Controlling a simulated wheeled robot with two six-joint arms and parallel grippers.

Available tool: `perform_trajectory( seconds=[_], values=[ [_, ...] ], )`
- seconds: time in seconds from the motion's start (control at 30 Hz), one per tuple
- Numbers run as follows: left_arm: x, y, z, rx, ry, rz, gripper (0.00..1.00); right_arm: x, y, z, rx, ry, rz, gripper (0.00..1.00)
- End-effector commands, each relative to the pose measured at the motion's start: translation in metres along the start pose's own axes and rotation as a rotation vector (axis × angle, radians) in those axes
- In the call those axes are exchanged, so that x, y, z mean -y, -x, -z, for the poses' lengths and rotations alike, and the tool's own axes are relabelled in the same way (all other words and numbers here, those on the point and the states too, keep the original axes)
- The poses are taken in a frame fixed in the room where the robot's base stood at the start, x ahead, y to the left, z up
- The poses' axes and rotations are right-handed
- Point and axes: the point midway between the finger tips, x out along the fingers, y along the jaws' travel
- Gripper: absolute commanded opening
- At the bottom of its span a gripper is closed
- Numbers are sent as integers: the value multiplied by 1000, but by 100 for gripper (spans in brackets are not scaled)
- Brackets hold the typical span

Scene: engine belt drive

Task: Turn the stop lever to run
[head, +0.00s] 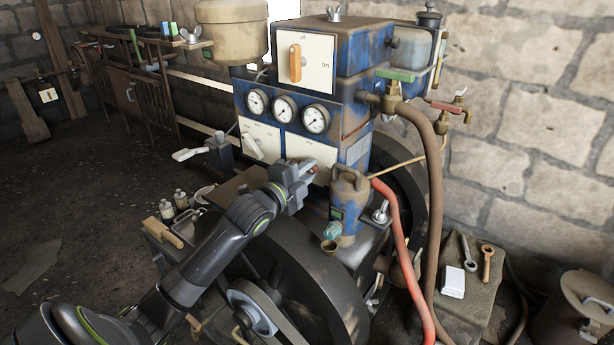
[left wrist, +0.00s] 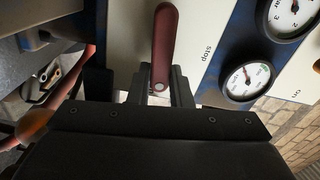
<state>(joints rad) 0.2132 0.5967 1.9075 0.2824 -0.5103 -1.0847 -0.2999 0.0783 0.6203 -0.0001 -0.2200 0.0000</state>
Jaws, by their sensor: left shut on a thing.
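The stop lever (left wrist: 165,45) is a dark red handle on a white plate (left wrist: 198,22), with the word "stop" beside it in the left wrist view. In that view the lever runs nearly straight up from between my fingers, and "stop" is to its right. My left gripper (left wrist: 158,80) is shut on the lever's lower end, around a small round dot. In the head view my left gripper (head: 307,172) is at the engine's white lower panel (head: 298,148) and hides most of the lever. My right gripper is in neither view.
Three round gauges (head: 284,108) sit above the lower panel. An orange switch handle (head: 295,63) is on the upper box. A blue can (head: 348,205) and a red hose (head: 397,240) stand close right of my gripper. The large dark flywheel (head: 300,265) is below.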

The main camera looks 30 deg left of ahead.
Motion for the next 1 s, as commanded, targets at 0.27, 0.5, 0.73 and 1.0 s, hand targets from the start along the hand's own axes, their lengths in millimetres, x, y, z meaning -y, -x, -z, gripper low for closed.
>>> perform_trajectory(
  seconds=[0.27, 0.5, 0.73, 1.0],
  values=[
    [-6, 0, -1, 1, -116, -4, 0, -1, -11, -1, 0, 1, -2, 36],
    [-6, 0, -1, 1, -152, -5, 0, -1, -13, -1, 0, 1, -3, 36],
    [-6, 0, -1, 2, -157, -5, 0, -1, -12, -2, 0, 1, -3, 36],
    [-6, 0, -1, 1, -156, -4, 34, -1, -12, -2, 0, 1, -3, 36]
  ],
)
